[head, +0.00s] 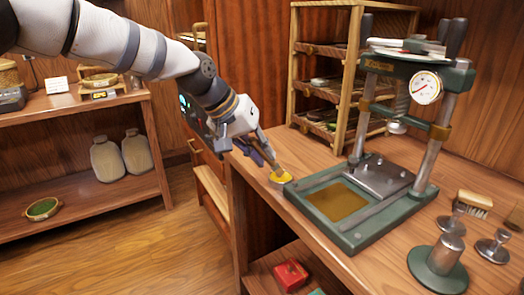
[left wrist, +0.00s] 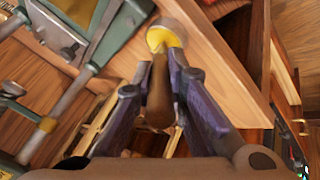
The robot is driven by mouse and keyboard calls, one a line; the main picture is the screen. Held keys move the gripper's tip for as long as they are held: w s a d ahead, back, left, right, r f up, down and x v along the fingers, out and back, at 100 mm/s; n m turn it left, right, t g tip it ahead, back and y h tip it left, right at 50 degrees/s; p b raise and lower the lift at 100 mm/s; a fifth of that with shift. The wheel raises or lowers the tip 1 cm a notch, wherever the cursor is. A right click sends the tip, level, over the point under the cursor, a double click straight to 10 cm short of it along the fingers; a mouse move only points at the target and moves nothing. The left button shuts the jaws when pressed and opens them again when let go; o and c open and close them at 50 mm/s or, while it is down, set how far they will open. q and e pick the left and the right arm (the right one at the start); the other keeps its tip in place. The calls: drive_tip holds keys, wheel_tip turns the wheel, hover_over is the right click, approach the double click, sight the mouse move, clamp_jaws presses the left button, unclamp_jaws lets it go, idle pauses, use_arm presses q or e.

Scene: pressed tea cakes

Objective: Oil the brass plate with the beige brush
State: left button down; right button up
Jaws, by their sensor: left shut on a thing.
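My left gripper (head: 265,153) is shut on the brown wooden handle of a brush (head: 278,170), which also shows in the left wrist view (left wrist: 160,95). The brush's tip is hard to make out there. The brass plate (head: 338,202) lies flat in the green press base, right of the dish; it shows partly in the left wrist view (left wrist: 75,12). My right gripper is not in view.
The press (head: 415,65) with its gauge and posts stands behind the plate. A steel block (head: 372,176) lies beside the plate. A second brush (head: 474,201) and metal stamps (head: 440,262) stand at the right. A wooden rack (head: 330,85) stands behind.

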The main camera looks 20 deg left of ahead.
use_arm(q)
drive_tip(key=shift+f, duration=0.1)
wheel_tip(320, 180, up, 5)
drive_tip(key=shift+r+p, duration=0.1)
drive_tip(key=shift+p, duration=0.5)
drive_tip(key=shift+r, duration=1)
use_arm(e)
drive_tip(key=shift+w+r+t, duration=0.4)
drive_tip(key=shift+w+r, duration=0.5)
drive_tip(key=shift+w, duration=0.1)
use_arm(q)
drive_tip(key=shift+f, duration=0.1)
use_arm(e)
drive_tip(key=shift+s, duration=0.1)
